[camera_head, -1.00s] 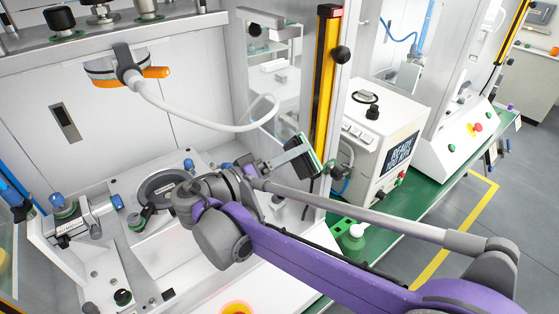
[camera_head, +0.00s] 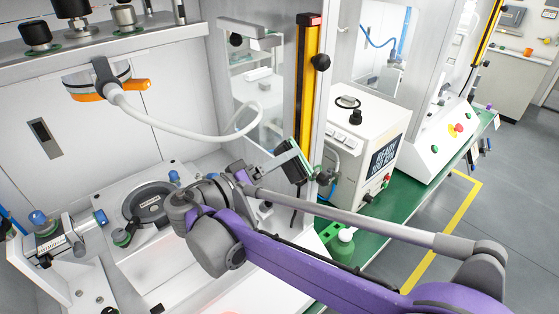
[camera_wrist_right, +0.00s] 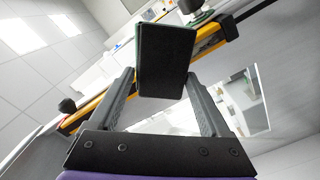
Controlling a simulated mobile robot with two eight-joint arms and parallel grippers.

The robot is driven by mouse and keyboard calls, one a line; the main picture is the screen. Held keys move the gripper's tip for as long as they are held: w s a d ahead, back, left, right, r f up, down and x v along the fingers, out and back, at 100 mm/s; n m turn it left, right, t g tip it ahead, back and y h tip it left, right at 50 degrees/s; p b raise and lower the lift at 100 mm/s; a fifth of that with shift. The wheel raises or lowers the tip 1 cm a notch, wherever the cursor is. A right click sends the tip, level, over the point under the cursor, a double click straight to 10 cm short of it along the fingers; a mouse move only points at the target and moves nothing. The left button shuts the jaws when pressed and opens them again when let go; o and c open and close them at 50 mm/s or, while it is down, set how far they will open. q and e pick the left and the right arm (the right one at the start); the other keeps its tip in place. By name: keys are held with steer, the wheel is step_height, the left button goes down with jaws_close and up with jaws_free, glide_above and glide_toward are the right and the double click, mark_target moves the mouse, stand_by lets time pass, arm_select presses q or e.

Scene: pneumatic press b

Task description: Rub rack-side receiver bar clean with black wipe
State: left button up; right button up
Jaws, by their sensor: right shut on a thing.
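The receiver bar (camera_head: 304,90) is a tall yellow post with a dark strip, upright on the press frame's right edge. My right gripper (camera_head: 277,163) is shut on the black wipe (camera_head: 292,165), a dark block with a green edge. It holds the wipe by the bar's lower end. In the right wrist view the wipe (camera_wrist_right: 167,60) sits between the fingertips, with yellow bar behind it. I cannot tell whether wipe and bar touch. My right arm hides part of the press bed. My left gripper is not in view.
A white control box (camera_head: 350,150) with a screen stands right of the bar on a green bench. A black knob (camera_head: 321,62) juts beside the bar. A white hose (camera_head: 170,125) hangs inside the press.

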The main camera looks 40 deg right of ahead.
mark_target(284, 171)
steer(key=shift+w+d, duration=0.1)
steer(key=shift+d, duration=0.8)
steer(key=shift+w+a, duration=0.15)
steer(key=shift+w, duration=0.85)
steer(key=shift+w+a, duration=0.1)
steer(key=shift+w, duration=0.9)
steer(key=shift+d+f, duration=0.1)
steer(key=shift+f, duration=0.8)
steer(key=shift+s+d+r, duration=0.1)
steer(key=shift+s, duration=0.95)
steer(key=shift+s+d, duration=0.1)
steer(key=shift+s, duration=0.9)
steer(key=shift+f+b, duration=0.35)
steer(key=shift+f, duration=0.6)
steer(key=shift+w+r, duration=0.1)
steer(key=shift+w, duration=0.45)
steer(key=shift+w+a, duration=0.2)
steer(key=shift+w, duration=1.3)
steer(key=shift+a, duration=0.1)
steer(key=shift+s+a+p, duration=0.15)
steer(key=shift+a, duration=1.3)
steer(key=shift+s+a+p, duration=0.15)
steer(key=shift+a, duration=1.25)
